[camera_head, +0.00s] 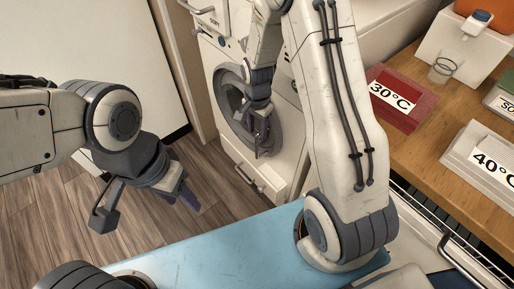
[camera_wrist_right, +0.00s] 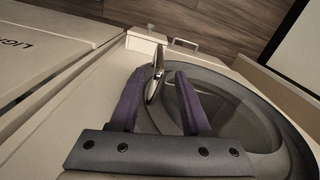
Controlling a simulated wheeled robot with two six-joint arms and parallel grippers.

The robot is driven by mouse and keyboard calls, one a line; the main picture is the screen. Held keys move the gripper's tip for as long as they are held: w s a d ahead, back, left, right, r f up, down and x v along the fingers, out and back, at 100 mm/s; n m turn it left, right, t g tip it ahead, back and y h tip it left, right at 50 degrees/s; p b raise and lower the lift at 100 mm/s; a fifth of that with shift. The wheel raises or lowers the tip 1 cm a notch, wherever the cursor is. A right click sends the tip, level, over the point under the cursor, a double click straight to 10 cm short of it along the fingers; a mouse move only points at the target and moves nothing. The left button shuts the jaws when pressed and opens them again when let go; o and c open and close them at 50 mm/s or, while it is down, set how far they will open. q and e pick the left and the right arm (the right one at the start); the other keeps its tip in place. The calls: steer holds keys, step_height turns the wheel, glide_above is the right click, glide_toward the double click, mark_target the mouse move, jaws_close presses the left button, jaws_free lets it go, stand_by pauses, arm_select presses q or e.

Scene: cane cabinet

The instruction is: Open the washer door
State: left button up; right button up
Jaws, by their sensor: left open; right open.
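The washer (camera_head: 224,60) is a white front-loader with a round dark-grey door (camera_head: 222,88), which looks flush with the front. My right gripper (camera_head: 262,146) is at the door's right side and hides part of its rim. In the right wrist view, the door (camera_wrist_right: 235,110) fills the right side, and a shiny metal handle (camera_wrist_right: 154,84) stands between the open purple fingers of my right gripper (camera_wrist_right: 157,78). The handle appears close to the left finger; contact is unclear. My left gripper (camera_head: 187,197) is open and empty above the wooden floor, away from the washer.
A wooden counter (camera_head: 405,62) on the right holds a red 30°C box (camera_head: 402,108), a white 40°C box (camera_head: 484,160) and a clear glass (camera_head: 443,70). A small handle (camera_head: 247,178) sits low on the washer front. The floor (camera_head: 60,215) left of the washer is clear.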

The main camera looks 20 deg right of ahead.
mark_target(257, 145)
step_height(257, 145, down, 9)
steer(key=shift+s+r+b, duration=0.1)
steer(key=shift+b, duration=0.5)
steer(key=c, duration=0.7)
jaws_close()
stand_by(0.4)
